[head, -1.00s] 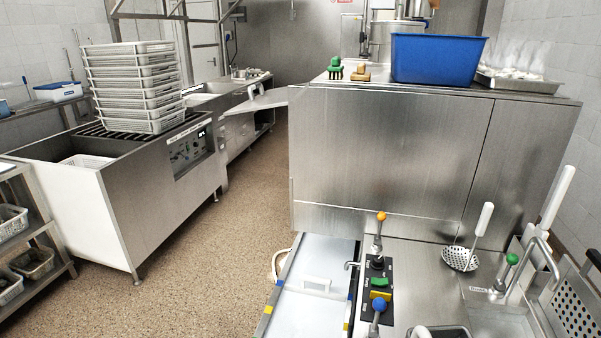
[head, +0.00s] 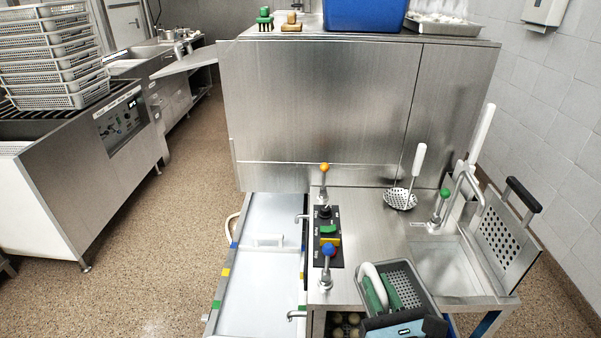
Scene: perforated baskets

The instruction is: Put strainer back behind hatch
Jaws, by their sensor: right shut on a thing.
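A grey perforated basket-like strainer (head: 408,277) is at the front edge of the steel counter, with green and white pieces in it. My right gripper (head: 402,322), dark with a pale blue part, is at its near rim and appears shut on it; the fingertips are hard to make out. A pale flat panel with a handle (head: 262,275), possibly the hatch, lies left of the control strip. A round skimmer with a white handle (head: 400,198) leans at the back of the counter. My left gripper is out of view.
A perforated plate with a black handle (head: 508,232) stands tilted beside the sink basin (head: 440,265). Levers with orange, blue and green knobs rise from the counter. A large steel housing (head: 320,110) closes off the back. Open floor (head: 170,230) lies left.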

